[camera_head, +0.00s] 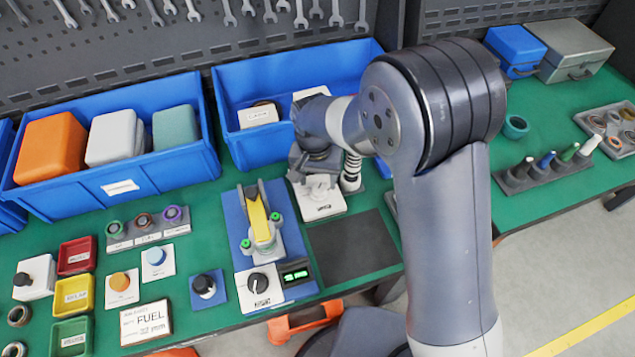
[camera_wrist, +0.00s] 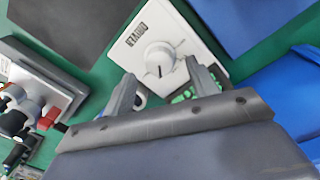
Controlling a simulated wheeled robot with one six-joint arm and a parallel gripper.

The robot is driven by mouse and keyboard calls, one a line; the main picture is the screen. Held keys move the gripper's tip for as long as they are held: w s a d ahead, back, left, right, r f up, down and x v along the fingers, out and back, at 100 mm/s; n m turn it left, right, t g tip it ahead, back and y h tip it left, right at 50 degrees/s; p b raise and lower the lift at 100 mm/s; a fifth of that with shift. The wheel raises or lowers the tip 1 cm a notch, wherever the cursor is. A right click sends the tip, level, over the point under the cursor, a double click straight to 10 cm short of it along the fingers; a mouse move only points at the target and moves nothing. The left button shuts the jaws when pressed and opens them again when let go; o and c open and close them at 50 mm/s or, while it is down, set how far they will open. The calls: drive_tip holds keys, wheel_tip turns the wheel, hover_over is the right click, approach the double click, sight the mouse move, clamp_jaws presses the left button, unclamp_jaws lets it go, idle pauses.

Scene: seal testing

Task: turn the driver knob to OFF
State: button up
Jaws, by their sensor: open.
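The white knob (camera_wrist: 159,58) sits on a white box (camera_wrist: 190,38) in the wrist view. A dark pointer line on the knob points toward the bottom of the picture. A small printed label on the box is upside down and hard to read. In the head view, the same white box (camera_head: 325,201) stands below my wrist, with its knob partly shaded by the arm. My gripper (camera_wrist: 163,82) is open, with one finger to the left of the knob and one to the right, on its near side. Whether a finger touches the knob cannot be told.
A spring-like post (camera_head: 350,171) stands close to the right of the box. A fixture with a yellow lever (camera_head: 258,222) stands to its left. A blue bin (camera_head: 230,115) lies behind. A bare dark mat (camera_head: 352,245) is in front. Another box has a black knob (camera_head: 258,283).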

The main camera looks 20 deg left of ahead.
sight(318, 188)
drive_tip(key=shift+f, duration=1.5)
drive_tip(key=c, duration=1)
drive_tip(key=shift+o, duration=0.2)
